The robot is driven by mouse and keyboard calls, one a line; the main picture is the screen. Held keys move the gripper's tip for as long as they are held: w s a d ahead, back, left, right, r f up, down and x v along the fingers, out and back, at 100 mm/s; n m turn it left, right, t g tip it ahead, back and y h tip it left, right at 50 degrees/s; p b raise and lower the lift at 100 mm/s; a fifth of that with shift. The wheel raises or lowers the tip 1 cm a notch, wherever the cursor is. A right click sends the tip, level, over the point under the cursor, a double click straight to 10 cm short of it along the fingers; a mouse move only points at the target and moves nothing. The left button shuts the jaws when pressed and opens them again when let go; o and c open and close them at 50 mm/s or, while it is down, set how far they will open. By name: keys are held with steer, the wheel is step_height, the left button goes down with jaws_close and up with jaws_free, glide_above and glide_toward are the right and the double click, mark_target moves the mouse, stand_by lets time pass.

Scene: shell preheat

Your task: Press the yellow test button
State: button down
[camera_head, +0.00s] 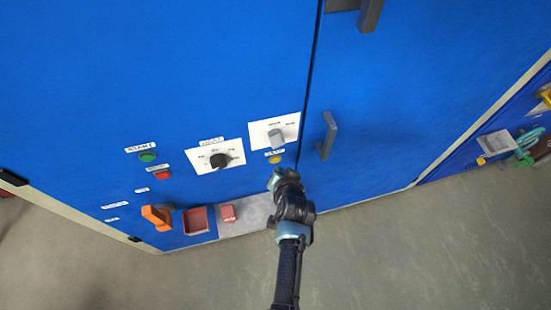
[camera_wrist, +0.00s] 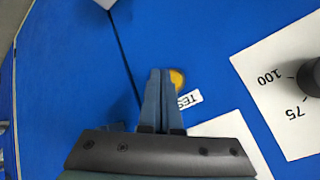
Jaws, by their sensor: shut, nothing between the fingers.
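The yellow test button (camera_head: 275,160) is on the blue cabinet front, just below the white plate with the grey knob. In the wrist view the yellow button (camera_wrist: 178,77) shows just right of my fingertips, partly hidden by them. A white label (camera_wrist: 189,99) reading "TES" is beside it, also partly covered. My gripper (camera_head: 273,178) is shut and empty, just below the button in the head view. In the wrist view its closed fingers (camera_wrist: 159,72) point at the panel beside the button. I cannot tell whether the tips touch the panel.
A grey knob (camera_head: 276,137), a black dial (camera_head: 220,160), a green button (camera_head: 147,157) and a red button (camera_head: 163,175) are on the panel. An orange handle (camera_head: 156,217) and a red tray (camera_head: 196,221) stick out lower left. A grey door handle (camera_head: 327,135) is to the right.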

steer(key=s, duration=0.1)
steer(key=s+d+p, duration=0.1)
steer(key=s, duration=0.1)
steer(key=s+p, duration=0.1)
steer(key=shift+s+d, duration=0.25)
steer(key=shift+s, duration=0.1)
stand_by(0.9)
